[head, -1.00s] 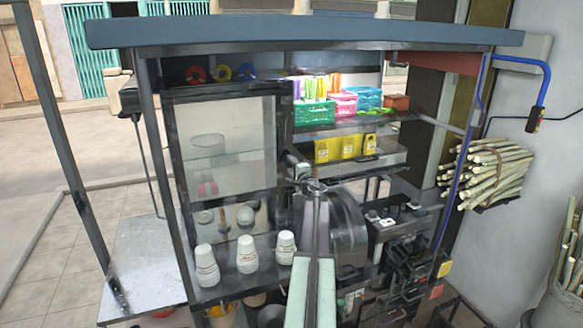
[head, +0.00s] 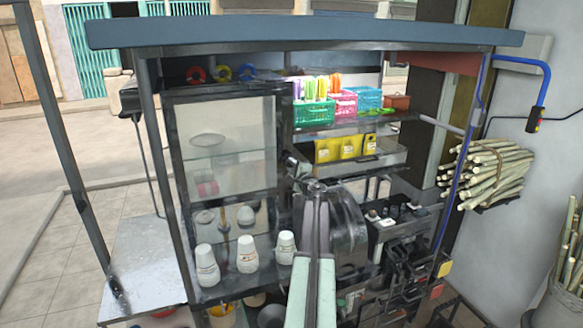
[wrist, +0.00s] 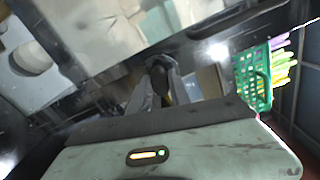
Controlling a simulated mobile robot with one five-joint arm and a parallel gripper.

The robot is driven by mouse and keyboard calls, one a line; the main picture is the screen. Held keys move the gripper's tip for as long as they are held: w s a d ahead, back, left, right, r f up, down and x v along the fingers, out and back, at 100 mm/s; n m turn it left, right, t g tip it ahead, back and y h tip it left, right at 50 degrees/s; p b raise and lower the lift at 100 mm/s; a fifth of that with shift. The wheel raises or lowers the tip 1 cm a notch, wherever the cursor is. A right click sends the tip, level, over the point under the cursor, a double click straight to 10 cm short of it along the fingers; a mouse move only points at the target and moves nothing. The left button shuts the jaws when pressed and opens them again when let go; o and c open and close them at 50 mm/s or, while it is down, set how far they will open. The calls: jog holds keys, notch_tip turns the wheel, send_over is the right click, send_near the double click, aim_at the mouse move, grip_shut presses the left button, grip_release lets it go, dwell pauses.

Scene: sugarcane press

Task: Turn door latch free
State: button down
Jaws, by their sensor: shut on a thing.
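The glass-fronted cabinet door (head: 232,135) has a dark frame and stands at the left of the stall in the head view. My gripper (head: 296,166) is at the right edge of this door, at about mid height. In the wrist view my gripper (wrist: 163,90) is shut on a small dark latch (wrist: 159,82) beside the dark frame. The fingers cover part of the latch, so its exact angle cannot be told. In the head view my arm hides the latch.
A green basket (head: 313,113) stands on the shelf to the right, close to my gripper in the wrist view (wrist: 252,80). The dark press drum (head: 347,225) is right beside my arm. Sugarcane (head: 488,175) hangs at the far right.

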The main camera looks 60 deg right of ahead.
jog(key=shift+m, duration=7.7)
jog(key=c, duration=1.2)
grip_release()
jog(key=shift+s, duration=0.1)
jog(key=v, duration=0.7)
jog(key=shift+s+a, duration=0.25)
